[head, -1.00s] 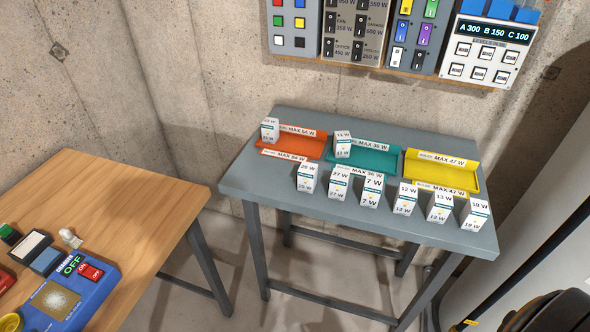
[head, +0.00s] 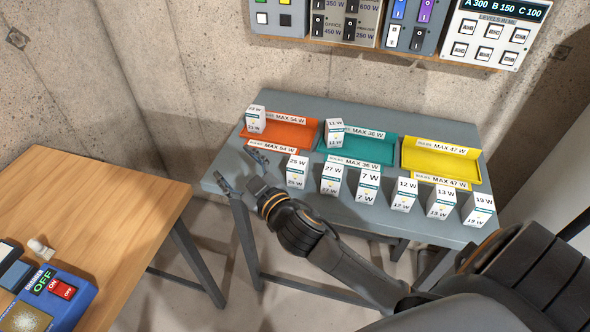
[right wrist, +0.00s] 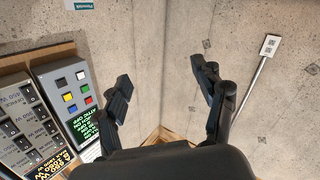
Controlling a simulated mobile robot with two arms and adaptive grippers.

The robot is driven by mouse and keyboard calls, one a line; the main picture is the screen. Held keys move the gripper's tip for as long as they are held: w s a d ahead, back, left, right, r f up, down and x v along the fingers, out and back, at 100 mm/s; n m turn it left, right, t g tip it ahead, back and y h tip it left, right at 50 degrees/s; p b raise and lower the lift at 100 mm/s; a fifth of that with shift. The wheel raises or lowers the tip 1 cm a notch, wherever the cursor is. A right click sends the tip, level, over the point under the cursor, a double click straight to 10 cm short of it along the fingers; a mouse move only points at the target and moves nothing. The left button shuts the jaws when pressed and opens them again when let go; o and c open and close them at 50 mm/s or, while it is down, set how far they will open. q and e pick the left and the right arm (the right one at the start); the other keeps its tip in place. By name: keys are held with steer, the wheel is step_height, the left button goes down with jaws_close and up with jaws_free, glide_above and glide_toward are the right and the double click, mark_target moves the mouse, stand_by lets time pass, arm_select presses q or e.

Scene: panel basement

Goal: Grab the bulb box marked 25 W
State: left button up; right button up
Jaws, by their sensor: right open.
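The bulb box marked 25 W (head: 297,171) stands upright on the grey table, first from the left in the front row. My right gripper (head: 241,170) is open and empty at the table's front left edge, left of the 25 W box and apart from it. The right wrist view also shows the open fingers (right wrist: 165,95) with only the wall and panels beyond them. My left gripper is out of view.
Boxes marked 27 W (head: 331,180), 7 W (head: 367,186), 12 W (head: 404,195) and others stand to the right in the row. Orange (head: 290,134), teal (head: 375,149) and yellow (head: 435,163) trays lie behind. A wooden table (head: 110,215) is at left.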

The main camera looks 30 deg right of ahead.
steer(key=w+a+r+n+y, duration=0.1)
steer(key=a+r+n+y, duration=0.85)
steer(key=r+y, duration=0.3)
steer(key=s+a+r+n+g+y, duration=0.2)
steer(key=a+n+g+y, duration=0.4)
steer(key=n, duration=0.4)
steer(key=n+g+h, duration=0.2)
steer(key=g+h, duration=0.9)
steer(key=h, duration=0.9)
glide_above(298, 162)
step_height(298, 162, down, 8)
step_height(298, 162, down, 8)
steer(key=shift+w+f+p, duration=0.1)
steer(key=shift+p, duration=0.8)
step_height(298, 162, down, 5)
steer(key=shift+r+p, duration=0.1)
steer(key=shift+p, duration=1.15)
steer(key=shift+f, duration=0.35)
steer(key=c, duration=1.2)
